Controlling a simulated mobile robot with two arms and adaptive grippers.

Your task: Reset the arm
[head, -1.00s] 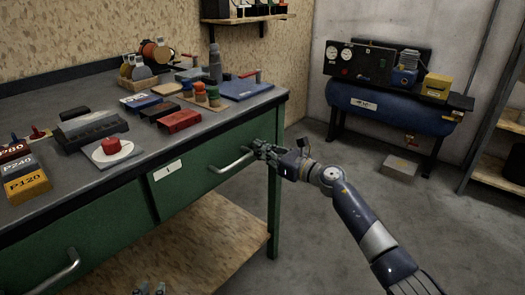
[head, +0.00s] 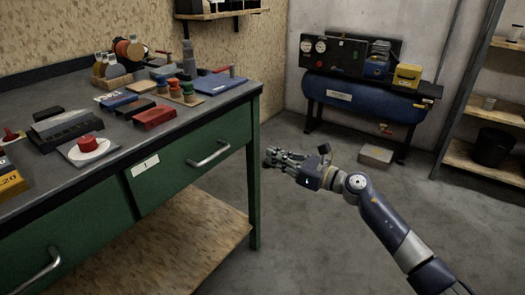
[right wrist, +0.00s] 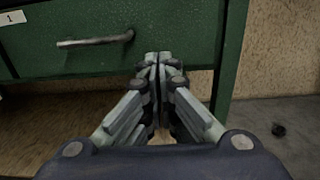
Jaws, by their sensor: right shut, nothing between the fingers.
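My right gripper (head: 270,157) is in the head view, just right of the workbench's near right leg and apart from the drawer handle (head: 208,154). In the right wrist view my right gripper (right wrist: 158,58) has its fingers together, with nothing between them. The drawer handle also shows there, at the upper left (right wrist: 95,41). The green drawer (head: 195,158) marked 1 looks closed. My left gripper does not show in the head view now.
A blue compressor (head: 365,100) stands at the back wall, with a box (head: 376,155) on the floor. Shelves (head: 490,130) stand at the right.

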